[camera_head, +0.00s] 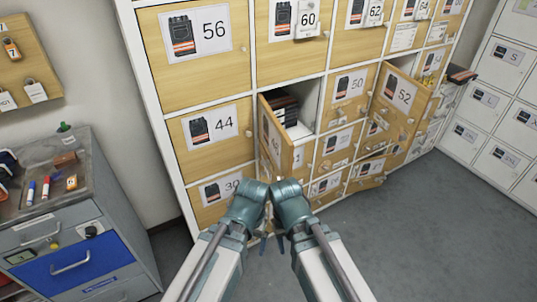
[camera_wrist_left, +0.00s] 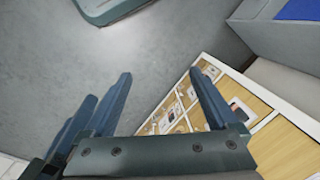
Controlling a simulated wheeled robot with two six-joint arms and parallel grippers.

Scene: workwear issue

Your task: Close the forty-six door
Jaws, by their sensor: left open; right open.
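The forty-six door (camera_head: 275,137) is the open wooden locker door between the 44 door and the 50 door in the head view. It swings out toward me, and its number is hard to read at this angle. Dark items show inside the compartment behind it. My left gripper (camera_wrist_left: 161,75) is open and empty in the left wrist view, with grey floor between its fingers. My right gripper (camera_head: 284,241) is below the open door in the head view, its fingers mostly hidden by its wrist. Both wrists are close together in front of the lower lockers.
The 52 door (camera_head: 398,92) also stands open, further right. Lower doors near it stand ajar. A grey drawer cabinet (camera_head: 75,240) with markers on top is at left. White lockers (camera_head: 500,110) stand at right. The floor (camera_head: 440,230) at right is clear.

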